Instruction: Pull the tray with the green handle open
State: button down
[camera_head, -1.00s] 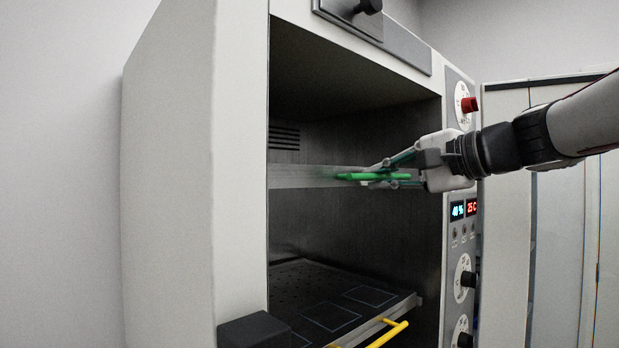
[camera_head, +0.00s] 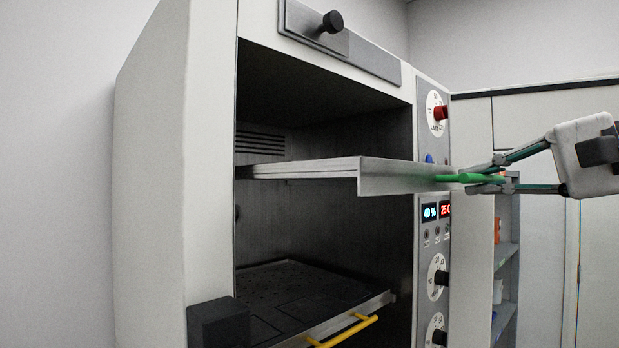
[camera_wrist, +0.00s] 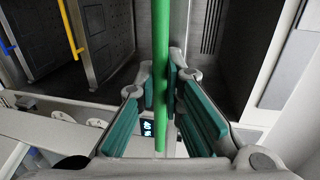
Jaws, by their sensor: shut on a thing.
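The upper tray (camera_head: 400,178) with the green handle (camera_head: 462,178) sticks out past the front of the chamber in the head view. Its rear part is still inside the chamber. My gripper (camera_head: 490,178) is to the right of the chamber opening, shut on the green handle. In the wrist view the green handle (camera_wrist: 160,75) runs between the teal finger pads of my gripper (camera_wrist: 172,105).
A lower tray with a yellow handle (camera_head: 347,331) sits inside the chamber. A black block (camera_head: 218,322) is at the lower left of the opening. A control panel with knobs (camera_head: 437,279) and displays is right of it. Shelves (camera_head: 507,265) stand behind.

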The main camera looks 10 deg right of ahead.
jog(key=shift+f+v, duration=0.2)
jog(key=shift+v, duration=0.7)
jog(key=shift+f+v, duration=0.15)
jog(key=shift+v, duration=0.75)
jog(key=c, duration=1.7)
grip_release()
jog(key=shift+s+d, duration=0.1)
jog(key=v, duration=1.1)
jog(key=shift+s+d+r, duration=0.1)
jog(key=shift+s+d, duration=0.15)
jog(key=shift+s, duration=0.05)
